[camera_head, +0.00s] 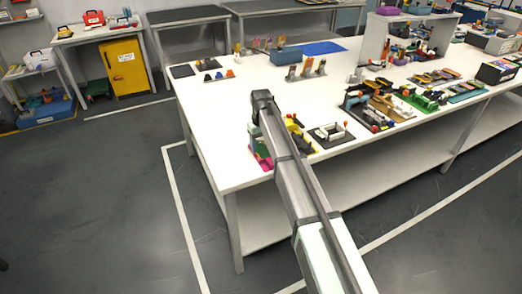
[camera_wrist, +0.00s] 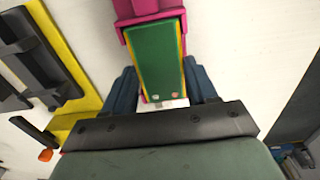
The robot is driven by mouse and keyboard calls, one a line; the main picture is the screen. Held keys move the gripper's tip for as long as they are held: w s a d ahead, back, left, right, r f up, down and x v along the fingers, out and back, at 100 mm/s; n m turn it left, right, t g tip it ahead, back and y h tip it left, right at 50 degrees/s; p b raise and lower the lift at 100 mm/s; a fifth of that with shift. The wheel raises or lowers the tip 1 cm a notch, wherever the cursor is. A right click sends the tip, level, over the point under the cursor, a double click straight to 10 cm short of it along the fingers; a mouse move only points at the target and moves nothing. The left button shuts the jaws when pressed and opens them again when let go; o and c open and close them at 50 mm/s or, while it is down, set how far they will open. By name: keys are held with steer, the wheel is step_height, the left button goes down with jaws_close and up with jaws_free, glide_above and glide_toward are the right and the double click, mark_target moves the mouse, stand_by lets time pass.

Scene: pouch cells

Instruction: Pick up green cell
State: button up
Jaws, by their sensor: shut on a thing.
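The green cell (camera_wrist: 157,58), flat with yellow edges, shows upright in the middle of the wrist view. Its far end meets a magenta holder (camera_wrist: 140,10); I cannot tell whether it rests in it or is just above it. My gripper (camera_wrist: 163,88) is shut on the cell, with one dark blue finger on each side near its lower end. In the head view my arm reaches over the white table's near left edge, and the magenta and green patch (camera_head: 261,155) shows just left of it.
A yellow fixture with black parts (camera_wrist: 75,75) stands close left of the gripper in the wrist view. A black-framed fixture (camera_head: 331,134) and many parts lie to the right on the white table (camera_head: 215,120). The table's left part is mostly clear.

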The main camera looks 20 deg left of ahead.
mark_target(261, 148)
steer(key=c, duration=0.3)
steer(key=shift+r, duration=0.1)
step_height(261, 148, up, 9)
steer(key=w+d, duration=0.9)
steer(key=d, duration=0.4)
steer(key=shift+d, duration=0.2)
steer(key=shift+w, duration=0.1)
